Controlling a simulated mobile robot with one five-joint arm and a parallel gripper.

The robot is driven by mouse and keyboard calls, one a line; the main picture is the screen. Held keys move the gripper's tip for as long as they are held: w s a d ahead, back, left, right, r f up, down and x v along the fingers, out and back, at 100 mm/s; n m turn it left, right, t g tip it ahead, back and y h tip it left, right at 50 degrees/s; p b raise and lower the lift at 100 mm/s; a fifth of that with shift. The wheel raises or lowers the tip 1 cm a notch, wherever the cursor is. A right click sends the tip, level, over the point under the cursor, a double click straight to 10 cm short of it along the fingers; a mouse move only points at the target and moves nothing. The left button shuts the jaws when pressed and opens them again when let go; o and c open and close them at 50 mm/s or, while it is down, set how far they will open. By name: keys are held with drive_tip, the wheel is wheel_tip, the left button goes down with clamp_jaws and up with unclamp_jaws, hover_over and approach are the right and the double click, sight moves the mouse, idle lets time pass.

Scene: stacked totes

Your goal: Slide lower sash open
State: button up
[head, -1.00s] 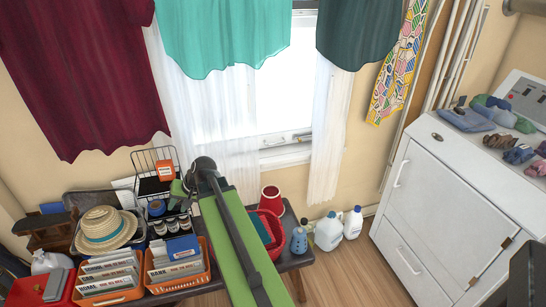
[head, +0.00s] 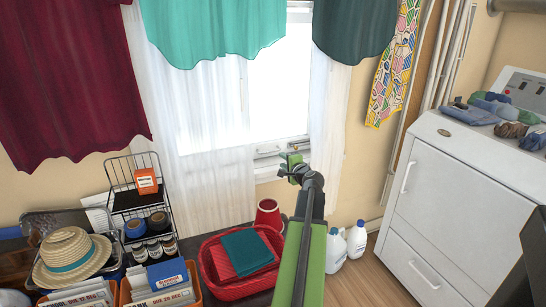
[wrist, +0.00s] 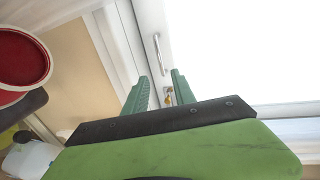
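The window's lower sash (head: 280,143) stands behind the white curtains, its bottom rail low over the sill. In the wrist view the white sash rail (wrist: 152,22) carries a silver bar handle (wrist: 157,52) and a small brass-coloured fitting (wrist: 168,96). My gripper (head: 289,163) is in front of the lower right part of the sash. In the wrist view its two green fingers (wrist: 160,76) are apart with nothing held between them. The handle shows just beyond the fingertips and the brass fitting shows through the gap. I cannot tell whether a finger touches the rail.
White curtains (head: 210,130) hang on both sides of the glass. Below stand a red basket (head: 212,282), a red cup stack (head: 268,212) and a wire rack (head: 120,172) on a dark bench. White jugs (head: 356,240) stand on the floor, left of a white cabinet (head: 440,200).

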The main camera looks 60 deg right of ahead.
drive_tip(key=b+x, duration=0.2)
drive_tip(key=x, duration=1.1)
drive_tip(key=shift+d, duration=0.15)
clamp_jaws()
idle(0.7)
